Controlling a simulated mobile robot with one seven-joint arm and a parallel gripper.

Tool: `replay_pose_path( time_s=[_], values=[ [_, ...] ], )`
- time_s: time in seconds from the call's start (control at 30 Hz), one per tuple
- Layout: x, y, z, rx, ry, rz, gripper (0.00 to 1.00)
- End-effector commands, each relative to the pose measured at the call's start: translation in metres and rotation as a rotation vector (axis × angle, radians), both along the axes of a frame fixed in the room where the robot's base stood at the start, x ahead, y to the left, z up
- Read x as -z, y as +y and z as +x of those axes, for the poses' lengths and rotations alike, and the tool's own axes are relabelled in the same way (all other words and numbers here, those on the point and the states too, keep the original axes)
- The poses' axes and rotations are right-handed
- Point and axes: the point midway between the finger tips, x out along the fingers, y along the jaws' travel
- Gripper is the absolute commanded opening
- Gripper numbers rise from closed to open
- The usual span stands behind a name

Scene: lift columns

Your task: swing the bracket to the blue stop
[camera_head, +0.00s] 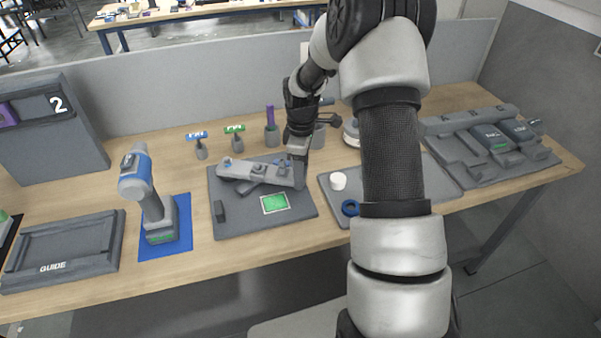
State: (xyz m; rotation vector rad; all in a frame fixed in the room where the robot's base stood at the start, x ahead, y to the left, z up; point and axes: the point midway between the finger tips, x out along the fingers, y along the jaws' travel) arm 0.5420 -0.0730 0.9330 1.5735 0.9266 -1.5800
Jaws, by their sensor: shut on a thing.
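The bracket (262,172) is a light grey bar lying across a dark grey base plate (240,222). A small blue mark (227,161) shows at its left end; I cannot tell whether this is the blue stop or part of the bracket. My gripper (298,171) points down at the bracket's right end and is shut on it. My wrist hides part of that end, and the fingertips are small.
A cordless drill (150,195) stands on a blue mat at the left. Blue and green T-handled tools (234,137) and a purple-topped holder (271,125) stand behind the plate. A tray (440,181) with a white cap and blue ring lies right, partly behind my arm.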

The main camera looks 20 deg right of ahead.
Motion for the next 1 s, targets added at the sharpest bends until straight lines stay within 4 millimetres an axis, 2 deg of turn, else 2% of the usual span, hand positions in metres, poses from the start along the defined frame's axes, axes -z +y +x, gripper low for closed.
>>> replay_pose_path(
  time_s=[0.23,0.27,0.37,0.63,0.77,0.87,1.0],
  values=[
    [-0.003,-0.002,0.005,-0.01,-0.015,-0.006,0.07],
    [-0.003,-0.002,0.005,-0.01,-0.015,-0.006,0.5],
    [-0.003,-0.002,0.005,-0.008,-0.014,-0.006,0.66],
    [-0.002,-0.001,0.003,-0.006,-0.009,-0.004,0.66],
    [-0.009,-0.001,0.003,-0.005,-0.01,-0.003,0.66],
    [-0.024,-0.001,0.004,-0.005,-0.012,-0.005,0.66],
    [-0.056,-0.002,0.004,-0.004,-0.013,-0.005,0.66]
  ],
)
